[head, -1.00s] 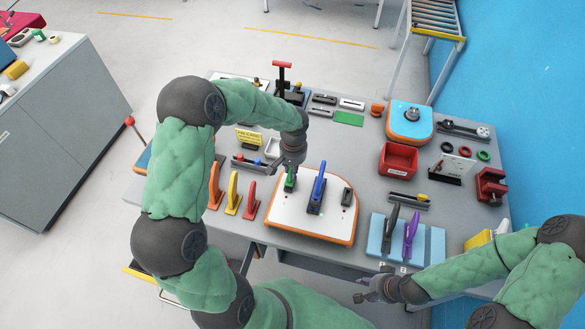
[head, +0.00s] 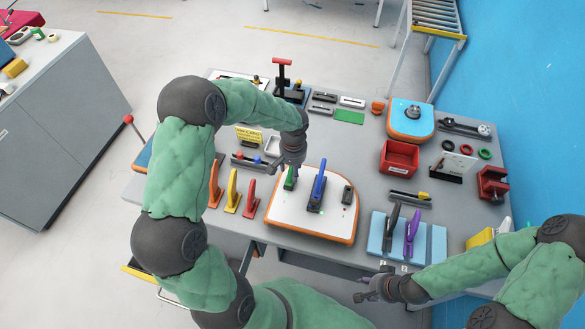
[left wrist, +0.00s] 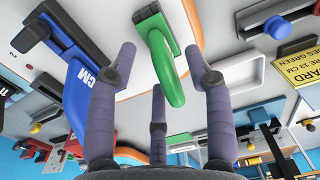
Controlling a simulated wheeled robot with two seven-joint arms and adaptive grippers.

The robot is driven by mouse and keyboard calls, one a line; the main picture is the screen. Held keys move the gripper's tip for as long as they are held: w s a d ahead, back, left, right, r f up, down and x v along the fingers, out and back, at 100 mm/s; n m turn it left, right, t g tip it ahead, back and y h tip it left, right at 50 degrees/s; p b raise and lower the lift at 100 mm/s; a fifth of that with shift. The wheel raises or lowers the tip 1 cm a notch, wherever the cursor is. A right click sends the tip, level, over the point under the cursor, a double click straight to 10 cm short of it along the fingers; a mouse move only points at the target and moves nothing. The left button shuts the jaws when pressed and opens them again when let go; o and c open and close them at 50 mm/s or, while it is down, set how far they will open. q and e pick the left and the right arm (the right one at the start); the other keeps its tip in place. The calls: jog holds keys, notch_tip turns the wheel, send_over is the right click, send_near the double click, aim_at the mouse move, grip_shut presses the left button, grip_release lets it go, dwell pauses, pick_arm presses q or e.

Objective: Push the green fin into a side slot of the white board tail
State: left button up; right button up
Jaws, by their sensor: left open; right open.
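The white board tail (head: 300,222) with an orange edge lies on the table's front part. The green fin (head: 289,179) stands at its left side slot; whether it is fully seated I cannot tell. In the left wrist view the green fin (left wrist: 168,68) is between the spread fingers, with visible gaps on both sides. My left gripper (head: 296,170) is open just above and behind the fin; it also shows in the left wrist view (left wrist: 160,70). A blue fin (head: 318,188) stands in the middle slot. My right gripper (head: 368,290) is open and empty in front of the table.
A dark slot piece (head: 347,195) sits at the board's right side. Orange, yellow and red fins (head: 233,192) stand left of the board. A light-blue stand (head: 376,240) holds black and purple fins at right. A red bin (head: 398,160) stands behind it.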

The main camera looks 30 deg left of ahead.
pick_arm(q)
notch_tip(320, 180, up, 12)
dwell(0.6)
jog(key=shift+d+f, duration=0.1)
dwell(0.4)
